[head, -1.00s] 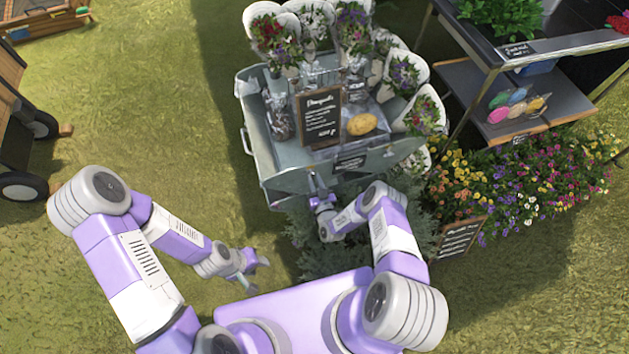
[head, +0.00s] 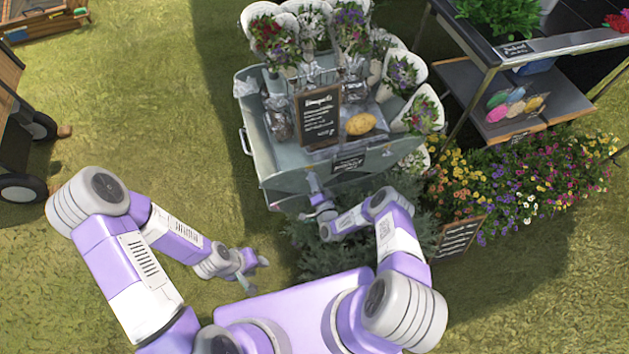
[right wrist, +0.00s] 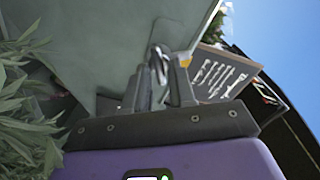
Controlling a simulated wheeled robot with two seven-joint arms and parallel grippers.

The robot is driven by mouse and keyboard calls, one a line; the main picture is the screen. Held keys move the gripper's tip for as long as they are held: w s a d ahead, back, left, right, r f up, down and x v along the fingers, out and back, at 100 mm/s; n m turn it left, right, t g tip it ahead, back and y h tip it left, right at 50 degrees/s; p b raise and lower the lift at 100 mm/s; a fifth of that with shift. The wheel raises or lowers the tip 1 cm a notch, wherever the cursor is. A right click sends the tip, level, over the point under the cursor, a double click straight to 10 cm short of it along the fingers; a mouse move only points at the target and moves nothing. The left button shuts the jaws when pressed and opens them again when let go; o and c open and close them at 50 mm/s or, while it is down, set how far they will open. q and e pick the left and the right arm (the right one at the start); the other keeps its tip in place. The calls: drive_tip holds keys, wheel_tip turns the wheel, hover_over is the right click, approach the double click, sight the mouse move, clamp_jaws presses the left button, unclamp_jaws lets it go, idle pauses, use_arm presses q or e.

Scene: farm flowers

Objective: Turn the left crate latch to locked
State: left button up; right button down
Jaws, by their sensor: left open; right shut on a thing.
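The grey metal crate (head: 277,186) stands ahead, full of wrapped bouquets. My right gripper (head: 314,184) is at the left part of its front wall. In the right wrist view, its two fingers (right wrist: 160,82) are shut on a small metal latch (right wrist: 158,60) against the grey-green crate wall (right wrist: 110,40). The fingers hide much of the latch, so I cannot tell its exact angle. In the head view the latch is too small and covered to make out. My left gripper (head: 254,272) is open and empty, low over the grass, apart from the crate.
A chalkboard sign (head: 318,116) and a yellow oval thing (head: 361,124) are in the crate. Dark green foliage (head: 310,250) grows below its front. Colourful flowers (head: 530,185) and a shelf stand (head: 520,105) are to the right.

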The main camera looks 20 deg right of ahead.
drive_tip(key=m, duration=0.5)
drive_tip(key=shift+f+m, duration=0.15)
drive_tip(key=shift+m, duration=0.15)
idle(0.5)
drive_tip(key=c, duration=1)
unclamp_jaws()
drive_tip(key=s+p, duration=0.2)
drive_tip(key=s, duration=0.5)
drive_tip(key=shift+s, duration=0.3)
drive_tip(key=shift+d, duration=0.1)
